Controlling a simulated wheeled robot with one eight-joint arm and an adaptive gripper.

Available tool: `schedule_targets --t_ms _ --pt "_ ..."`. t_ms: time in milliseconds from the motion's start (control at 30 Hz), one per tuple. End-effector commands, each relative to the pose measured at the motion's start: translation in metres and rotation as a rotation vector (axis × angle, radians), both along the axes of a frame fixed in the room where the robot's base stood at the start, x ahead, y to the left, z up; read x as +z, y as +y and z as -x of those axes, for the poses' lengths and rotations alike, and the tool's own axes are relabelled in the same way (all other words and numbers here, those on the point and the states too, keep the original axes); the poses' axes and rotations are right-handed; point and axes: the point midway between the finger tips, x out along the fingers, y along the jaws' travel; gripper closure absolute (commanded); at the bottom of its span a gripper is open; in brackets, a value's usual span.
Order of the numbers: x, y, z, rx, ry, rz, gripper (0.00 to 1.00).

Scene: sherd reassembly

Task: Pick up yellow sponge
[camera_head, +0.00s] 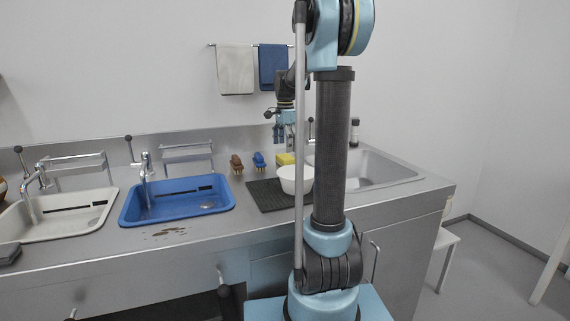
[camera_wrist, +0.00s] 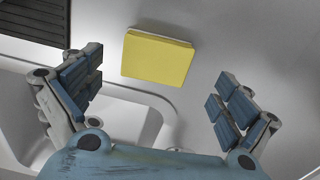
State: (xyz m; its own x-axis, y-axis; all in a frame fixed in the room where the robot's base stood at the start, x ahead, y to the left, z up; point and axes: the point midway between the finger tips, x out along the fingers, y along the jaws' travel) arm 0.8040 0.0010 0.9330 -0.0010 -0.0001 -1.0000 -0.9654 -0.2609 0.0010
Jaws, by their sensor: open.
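The yellow sponge (camera_head: 285,159) lies at the back of the steel counter, behind the white bowl, partly hidden by the bowl and my arm in the head view. In the wrist view the sponge (camera_wrist: 157,57) lies flat, with a paler edge along its top. My gripper (camera_wrist: 160,102) is open and empty, its two blue-padded fingers spread wide to the left and right of the sponge's line. The sponge is beyond the fingertips and apart from them. In the head view my gripper (camera_head: 283,130) hangs above the sponge.
A white bowl (camera_head: 294,181) stands on a black ribbed mat (camera_head: 266,197) in front of the sponge. A brown brush (camera_head: 237,163) and a blue brush (camera_head: 259,160) are to its left. A steel sink (camera_head: 385,168) is to the right, a blue basin (camera_head: 140,214) further left.

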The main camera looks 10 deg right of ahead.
Motion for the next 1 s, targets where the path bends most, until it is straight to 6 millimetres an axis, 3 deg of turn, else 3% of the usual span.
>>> schedule_targets --t_ms 400,733,767,933,1000 --pt "-0.045 -0.002 0.003 0.000 0.000 0.000 0.03" --pt "-0.051 -0.002 0.003 0.001 0.000 0.000 0.03" --pt "-0.051 -0.002 0.003 0.001 0.000 0.000 0.06" --pt "-0.051 -0.002 0.003 0.001 0.000 0.000 0.44" --pt "-0.051 -0.001 0.003 0.002 0.000 0.000 0.45"
